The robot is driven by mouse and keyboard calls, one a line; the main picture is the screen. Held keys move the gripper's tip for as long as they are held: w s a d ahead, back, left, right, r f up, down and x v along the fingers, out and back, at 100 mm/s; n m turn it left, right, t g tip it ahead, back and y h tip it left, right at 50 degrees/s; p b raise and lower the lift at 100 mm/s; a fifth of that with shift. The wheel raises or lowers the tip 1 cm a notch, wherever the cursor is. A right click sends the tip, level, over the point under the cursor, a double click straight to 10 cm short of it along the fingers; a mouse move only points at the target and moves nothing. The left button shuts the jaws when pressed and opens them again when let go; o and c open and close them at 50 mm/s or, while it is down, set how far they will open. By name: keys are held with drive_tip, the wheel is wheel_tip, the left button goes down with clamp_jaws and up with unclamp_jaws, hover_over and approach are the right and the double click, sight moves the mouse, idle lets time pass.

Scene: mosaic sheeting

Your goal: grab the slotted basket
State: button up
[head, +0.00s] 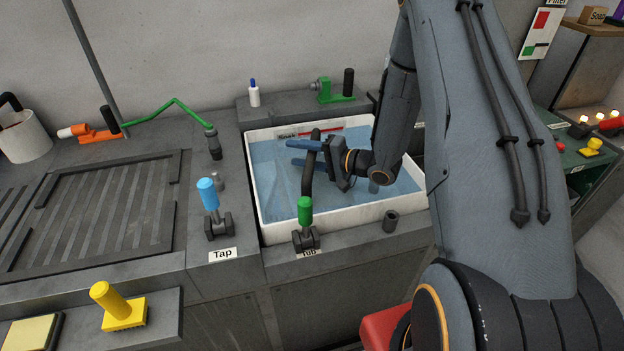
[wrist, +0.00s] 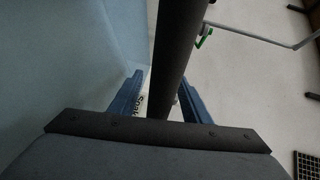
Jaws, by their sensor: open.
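I cannot make out a slotted basket for certain in either view. My gripper (head: 294,153) is over the white basin (head: 258,226) of blue water in the head view, its two blue fingers apart and pointing left. In the wrist view the fingers (wrist: 160,86) are open, and a dark bar runs between them in the picture. It looks like the dark curved spout (head: 308,178) of the green-handled tap; contact is unclear. A dark grid-like piece (wrist: 307,166) shows at the lower right of the wrist view; I cannot tell what it is.
A blue-handled tap (head: 208,195) stands left of the basin. A grooved drain board (head: 100,210) lies further left. A green fixture (head: 335,92) and a white bottle (head: 254,95) stand behind. A yellow brush (head: 120,308) is at the front left.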

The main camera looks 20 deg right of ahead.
clamp_jaws()
drive_tip(key=shift+r, duration=0.15)
